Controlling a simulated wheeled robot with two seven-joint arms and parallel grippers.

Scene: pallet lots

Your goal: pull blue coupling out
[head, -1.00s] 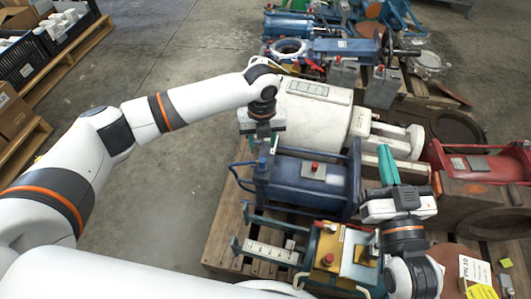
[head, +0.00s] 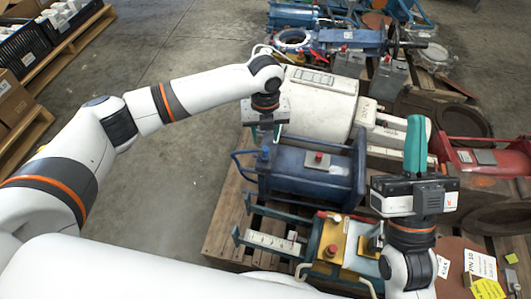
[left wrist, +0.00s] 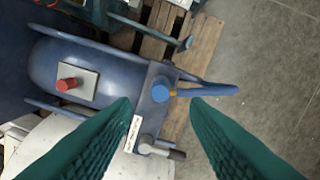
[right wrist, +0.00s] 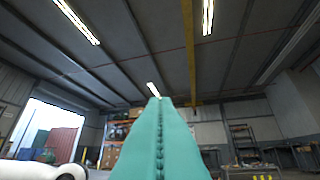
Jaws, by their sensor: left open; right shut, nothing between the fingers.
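The blue coupling (left wrist: 160,90) is a small round blue piece at the end plate of a blue cylindrical unit (head: 308,176). My left gripper (head: 265,136) hangs just above that end of the unit. In the left wrist view its two green fingers (left wrist: 161,104) are apart, with the coupling between and just beyond their tips; contact cannot be told. My right gripper (head: 416,145) is shut and empty, its fingers pointing up, away from the unit; it also shows in the right wrist view (right wrist: 157,102).
A white cylindrical unit (head: 318,103) lies behind the blue one, and a yellow-and-teal unit (head: 340,243) lies in front. Red machinery (head: 490,156) stands at the right. All crowd wooden pallets (head: 225,225). Concrete floor (head: 190,190) left of the pallets is clear.

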